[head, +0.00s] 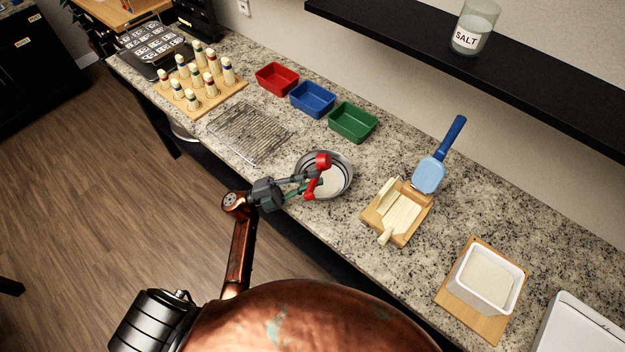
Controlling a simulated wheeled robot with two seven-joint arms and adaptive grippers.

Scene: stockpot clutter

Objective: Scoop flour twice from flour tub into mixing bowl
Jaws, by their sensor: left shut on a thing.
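The metal mixing bowl (345,176) stands near the counter's front edge in the middle of the head view, with pale white matter in it. My left gripper (312,184) is over the bowl's left side, shut on a red scoop (323,160). The gripper hides part of the scoop and of the bowl's inside, so I cannot tell whether the scoop holds flour. The white flour tub (467,285) stands on a wooden board at the lower right, with pale flour (487,278) inside. My right gripper is not in view.
Red (277,79), blue (312,99) and green (353,122) bins stand behind. A wire rack (248,132) lies left. A salt jar (475,28) stands on the shelf.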

